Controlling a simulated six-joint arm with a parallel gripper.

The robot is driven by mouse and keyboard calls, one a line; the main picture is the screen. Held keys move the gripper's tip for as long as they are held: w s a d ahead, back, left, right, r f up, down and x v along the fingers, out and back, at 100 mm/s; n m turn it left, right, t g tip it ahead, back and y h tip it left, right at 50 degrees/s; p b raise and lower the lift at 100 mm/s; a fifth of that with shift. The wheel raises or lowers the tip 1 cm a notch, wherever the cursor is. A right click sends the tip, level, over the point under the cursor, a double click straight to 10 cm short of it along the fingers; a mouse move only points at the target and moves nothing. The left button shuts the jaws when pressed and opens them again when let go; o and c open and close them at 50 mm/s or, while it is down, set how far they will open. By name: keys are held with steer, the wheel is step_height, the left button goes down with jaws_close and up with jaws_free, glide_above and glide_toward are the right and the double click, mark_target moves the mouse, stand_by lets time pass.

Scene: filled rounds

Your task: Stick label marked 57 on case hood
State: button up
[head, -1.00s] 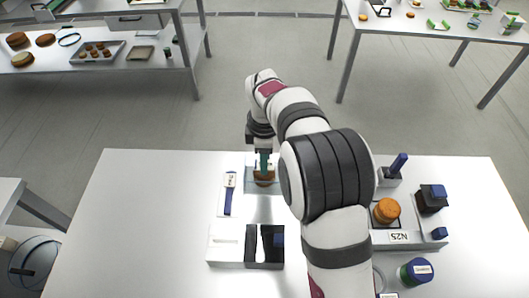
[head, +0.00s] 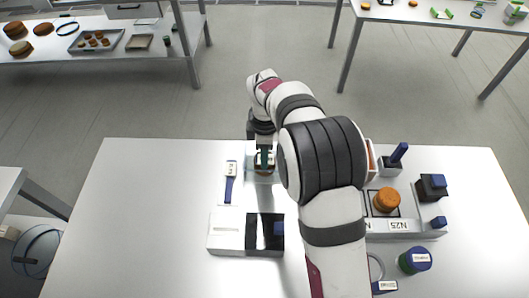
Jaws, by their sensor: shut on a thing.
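My gripper (head: 264,157) has teal fingers and points down at the back middle of the white table. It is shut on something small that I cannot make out. A pale, see-through case (head: 252,166) is right at the fingers, with a brown round (head: 264,172) showing in or behind it. Whether the fingers touch the case hood is unclear. No marking 57 is readable. A blue strip-like tool with a white label (head: 230,180) lies just left of the case.
On the right are a grey fixture marked N25 (head: 408,227) holding an orange round (head: 387,200), a blue-handled stamp (head: 399,153), a black block (head: 431,190) and a blue-green jar (head: 414,261). The table's left side is clear.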

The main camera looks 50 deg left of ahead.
steer(key=shift+f, duration=0.15)
stand_by(0.3)
steer(key=o, duration=0.9)
steer(key=shift+w+a+r, duration=0.1)
steer(key=shift+r, duration=2.9)
